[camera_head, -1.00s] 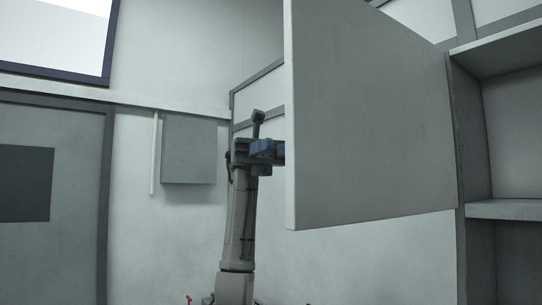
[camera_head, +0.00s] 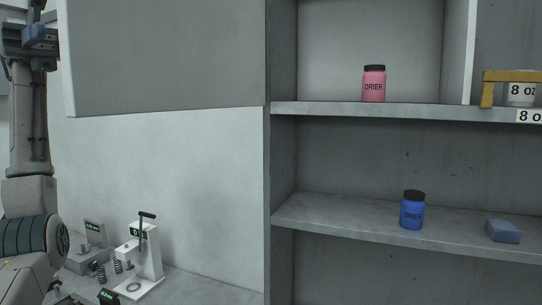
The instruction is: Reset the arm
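My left arm rises along the left edge of the head view, with its forearm upright. My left gripper (camera_head: 38,38) is at the top left corner, beside the left edge of the open grey cabinet door (camera_head: 168,55). Its fingertips are partly cut off or hidden, so whether it is open or shut is unclear. I see nothing held in it. My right gripper is not in view.
The open cabinet holds a pink drier bottle (camera_head: 374,85) on the upper shelf, a blue drier bottle (camera_head: 412,211) and blue block (camera_head: 502,231) below. A yellow bracket (camera_head: 487,90) is at right. A white press (camera_head: 148,255) stands on the bench at lower left.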

